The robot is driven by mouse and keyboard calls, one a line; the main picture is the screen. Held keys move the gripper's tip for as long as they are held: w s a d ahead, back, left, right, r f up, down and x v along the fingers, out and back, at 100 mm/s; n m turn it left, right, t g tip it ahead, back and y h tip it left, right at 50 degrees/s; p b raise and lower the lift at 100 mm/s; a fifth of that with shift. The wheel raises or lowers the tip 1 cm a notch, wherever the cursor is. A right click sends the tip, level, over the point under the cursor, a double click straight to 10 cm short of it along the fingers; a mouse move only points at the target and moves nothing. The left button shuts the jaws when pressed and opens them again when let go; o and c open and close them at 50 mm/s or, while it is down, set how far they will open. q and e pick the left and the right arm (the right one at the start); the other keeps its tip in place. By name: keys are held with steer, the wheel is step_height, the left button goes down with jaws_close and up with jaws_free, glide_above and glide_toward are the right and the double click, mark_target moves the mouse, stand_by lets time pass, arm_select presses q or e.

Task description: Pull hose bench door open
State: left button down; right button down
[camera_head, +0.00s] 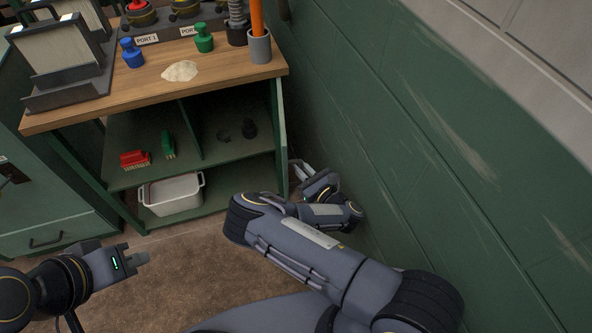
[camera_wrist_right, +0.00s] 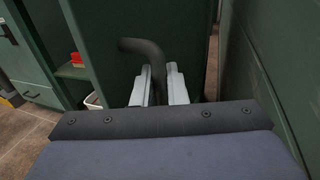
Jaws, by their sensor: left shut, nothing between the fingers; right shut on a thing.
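The hose bench (camera_head: 160,95) has a wooden top and a green body, and its front shows open shelves. The green door (camera_head: 281,140) stands swung out at the bench's right end, seen nearly edge-on. In the right wrist view the door (camera_wrist_right: 110,35) fills the middle. My right gripper (camera_head: 303,168) is beyond the door, beside the wall. It is shut on the dark bent door handle (camera_wrist_right: 143,47), between its pale fingers (camera_wrist_right: 158,85). The handle is hidden in the head view. My left gripper (camera_head: 138,257) is shut and empty, low at the left.
Red and green brushes (camera_head: 135,158) and a white bin (camera_head: 173,194) sit on the shelves. Blue (camera_head: 132,53) and green fittings (camera_head: 204,38) stand on top. The green wall (camera_head: 400,130) is close on the right. Brown floor is clear before the bench.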

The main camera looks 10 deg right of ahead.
arm_select(q)
steer(key=shift+s+r, duration=0.35)
steer(key=shift+r, duration=0.05)
arm_select(e)
steer(key=shift+w+d+r, duration=0.1)
steer(key=shift+d+r, duration=0.05)
steer(key=shift+d, duration=0.1)
steer(key=c, duration=1.5)
jaws_free()
steer(key=shift+c, duration=0.2)
